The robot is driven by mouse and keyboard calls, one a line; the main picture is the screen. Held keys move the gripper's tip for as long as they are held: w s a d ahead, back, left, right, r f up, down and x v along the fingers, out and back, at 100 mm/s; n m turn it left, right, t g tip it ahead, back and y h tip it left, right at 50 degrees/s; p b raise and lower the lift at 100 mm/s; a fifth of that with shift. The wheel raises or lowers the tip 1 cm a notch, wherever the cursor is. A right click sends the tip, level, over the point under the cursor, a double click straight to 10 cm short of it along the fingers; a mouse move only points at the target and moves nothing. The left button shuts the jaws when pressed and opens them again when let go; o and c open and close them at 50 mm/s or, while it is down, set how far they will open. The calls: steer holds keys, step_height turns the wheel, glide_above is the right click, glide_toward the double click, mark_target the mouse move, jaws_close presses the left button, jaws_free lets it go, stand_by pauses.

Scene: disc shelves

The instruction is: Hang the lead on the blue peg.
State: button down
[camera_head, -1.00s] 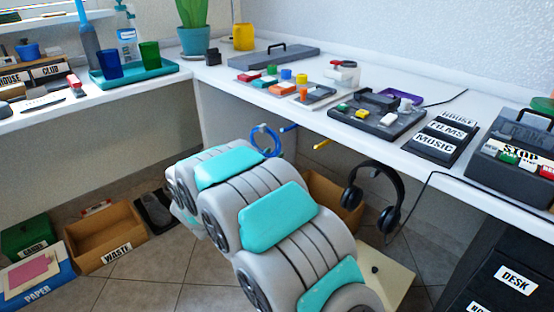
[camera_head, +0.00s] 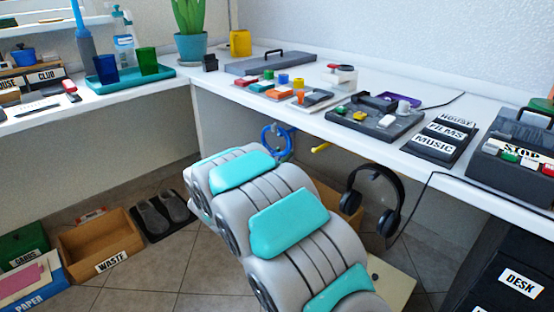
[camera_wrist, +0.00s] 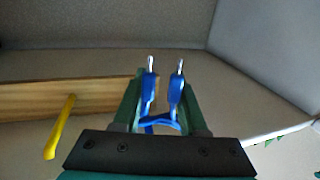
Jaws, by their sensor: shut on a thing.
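The lead (camera_head: 265,142) is a blue loop below the desk's front edge in the head view. In the wrist view the lead (camera_wrist: 176,95) shows two blue plugs with silver tips, between the green fingers of my gripper (camera_wrist: 163,95), which is shut on it. The blue peg (camera_head: 291,129) shows only as a small blue bit at the loop's upper right in the head view. I cannot tell whether the loop is around it or in front of it. The blue peg cannot be made out in the wrist view. My arm hides the gripper in the head view.
A yellow peg (camera_head: 320,147) sticks out to the right of the blue one; it also shows in the wrist view (camera_wrist: 60,127). Headphones (camera_head: 373,200) hang further right under the desk edge (camera_head: 345,150). A waste box (camera_head: 100,238) and shoes (camera_head: 160,215) are on the floor at left.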

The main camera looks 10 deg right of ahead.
steer(key=shift+w+d+f+b, duration=0.25)
steer(key=shift+w+d, duration=0.55)
steer(key=shift+d, duration=0.3)
steer(key=shift+w+d+f+b, duration=0.2)
steer(key=shift+w+d, duration=0.55)
steer(key=shift+d, duration=0.35)
steer(key=shift+c, duration=1.8)
jaws_free()
